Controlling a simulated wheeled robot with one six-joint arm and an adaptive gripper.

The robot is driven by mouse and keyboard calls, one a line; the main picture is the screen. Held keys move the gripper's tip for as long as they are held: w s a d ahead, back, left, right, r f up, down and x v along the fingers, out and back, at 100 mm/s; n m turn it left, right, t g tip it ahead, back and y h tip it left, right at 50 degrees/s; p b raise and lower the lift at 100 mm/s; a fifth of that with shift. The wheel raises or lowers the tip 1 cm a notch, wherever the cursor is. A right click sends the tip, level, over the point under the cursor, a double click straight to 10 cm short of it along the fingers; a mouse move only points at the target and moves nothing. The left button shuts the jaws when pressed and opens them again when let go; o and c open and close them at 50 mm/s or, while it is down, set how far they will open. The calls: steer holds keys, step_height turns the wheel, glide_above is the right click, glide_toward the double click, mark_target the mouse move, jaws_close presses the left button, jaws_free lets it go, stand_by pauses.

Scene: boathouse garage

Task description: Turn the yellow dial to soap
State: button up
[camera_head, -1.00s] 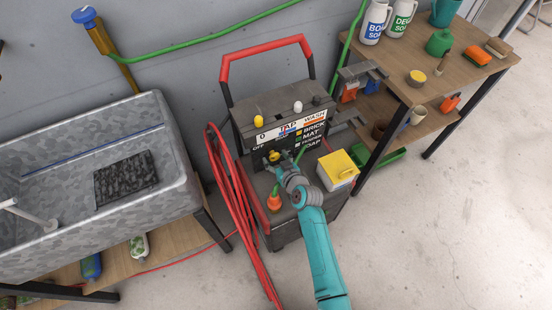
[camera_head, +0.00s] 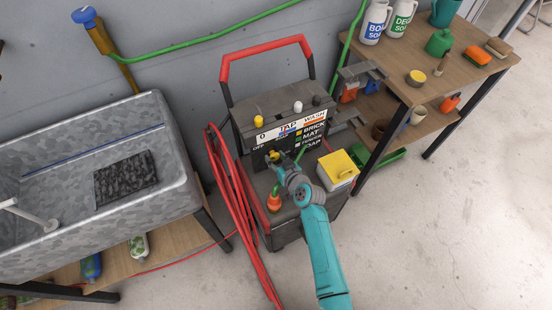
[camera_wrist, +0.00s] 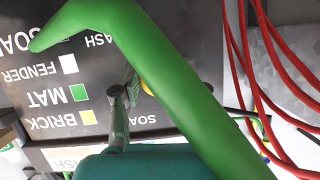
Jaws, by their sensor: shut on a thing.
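The yellow dial (camera_head: 274,155) is on the dark front panel of the washer cart, mostly covered by my gripper. My gripper (camera_head: 278,160) is shut on it. In the wrist view, a sliver of the yellow dial (camera_wrist: 146,88) shows beside one grey finger (camera_wrist: 118,105); the rest is hidden behind a green hose. The panel (camera_wrist: 70,40) carries printed words, among them a partly covered "SOA" just below the dial. The dial's pointer is hidden, so I cannot tell its setting.
The green hose (camera_wrist: 150,60) crosses close in front of my gripper. Red hoses (camera_head: 240,210) hang left of the cart. A yellow-lidded box (camera_head: 338,168) stands to the right, and an orange-and-green fitting (camera_head: 274,202) is in front. A sink (camera_head: 180,150) is at left.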

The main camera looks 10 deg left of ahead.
steer(key=m+g+y, duration=0.1)
steer(key=m+y, duration=0.1)
steer(key=m, duration=0.2)
steer(key=shift+d+f+y, duration=0.1)
steer(key=shift+y, duration=0.2)
stand_by(0.5)
steer(key=o, duration=1.1)
steer(key=shift+d, duration=0.1)
steer(key=v, duration=1.1)
steer(key=shift+s+d+r, duration=0.25)
